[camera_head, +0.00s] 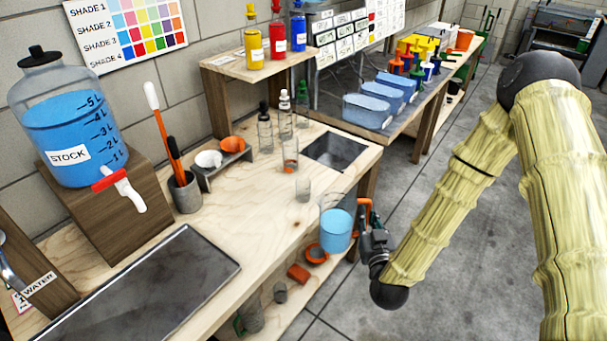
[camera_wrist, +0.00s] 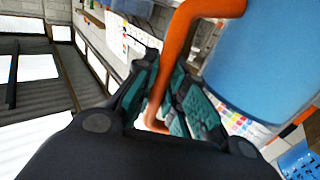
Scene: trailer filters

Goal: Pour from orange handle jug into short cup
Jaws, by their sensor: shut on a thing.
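My gripper (camera_head: 370,232) is shut on the orange handle of the orange handle jug (camera_head: 336,230). The jug is clear, holds blue liquid and looks upright, just off the front edge of the bench. In the wrist view the orange handle (camera_wrist: 180,50) passes between the gripper's fingers (camera_wrist: 172,105), and the blue jug body (camera_wrist: 260,60) fills the upper right. A short clear cup (camera_head: 303,189) stands on the bench near its front edge, up and left of the jug and apart from it. It looks empty. I do not make out the cup in the wrist view.
A blue stock dispenser (camera_head: 70,130) stands at left. Orange items (camera_head: 298,272) lie on the lower shelf. The bench around the cup is clear.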

